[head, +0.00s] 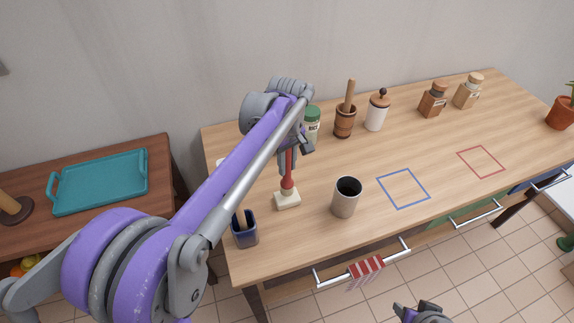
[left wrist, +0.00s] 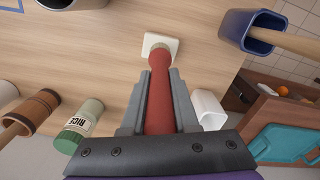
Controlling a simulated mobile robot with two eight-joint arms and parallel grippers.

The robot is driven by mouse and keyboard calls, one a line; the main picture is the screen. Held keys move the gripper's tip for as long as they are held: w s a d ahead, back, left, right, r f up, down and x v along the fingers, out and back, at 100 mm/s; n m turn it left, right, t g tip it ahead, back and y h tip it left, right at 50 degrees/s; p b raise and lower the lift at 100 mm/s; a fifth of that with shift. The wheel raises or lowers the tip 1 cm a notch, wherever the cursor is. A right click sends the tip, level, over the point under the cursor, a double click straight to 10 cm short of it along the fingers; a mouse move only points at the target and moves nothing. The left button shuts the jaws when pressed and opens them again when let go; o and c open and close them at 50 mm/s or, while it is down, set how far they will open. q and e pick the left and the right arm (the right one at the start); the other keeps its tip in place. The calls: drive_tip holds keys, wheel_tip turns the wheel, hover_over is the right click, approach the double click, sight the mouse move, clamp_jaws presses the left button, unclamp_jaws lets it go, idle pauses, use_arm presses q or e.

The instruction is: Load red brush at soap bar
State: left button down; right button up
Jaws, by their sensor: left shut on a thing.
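The red brush (head: 288,180) stands roughly upright in my left gripper (head: 288,162), which is shut on its handle. In the left wrist view the red brush (left wrist: 160,75) runs between the two grey fingers of my left gripper (left wrist: 159,100). The cream soap bar (head: 287,200) lies on the wooden table, directly under the brush; it also shows in the left wrist view (left wrist: 168,41). The brush's lower end meets the soap bar in both views, but whether it presses on it I cannot tell. My right gripper (head: 422,314) shows only partly at the bottom edge.
A blue holder (head: 244,236) and a dark grey cup (head: 346,196) flank the soap bar. A green-capped rice jar (head: 312,122) and a wooden mortar (head: 345,122) stand behind. Blue (head: 403,206) and red (head: 481,147) square outlines mark clear table at the right.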

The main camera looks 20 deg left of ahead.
sight(287, 153)
use_arm(q)
drive_tip(key=shift+r+p, duration=1.3)
drive_tip(key=shift+r, duration=0.8)
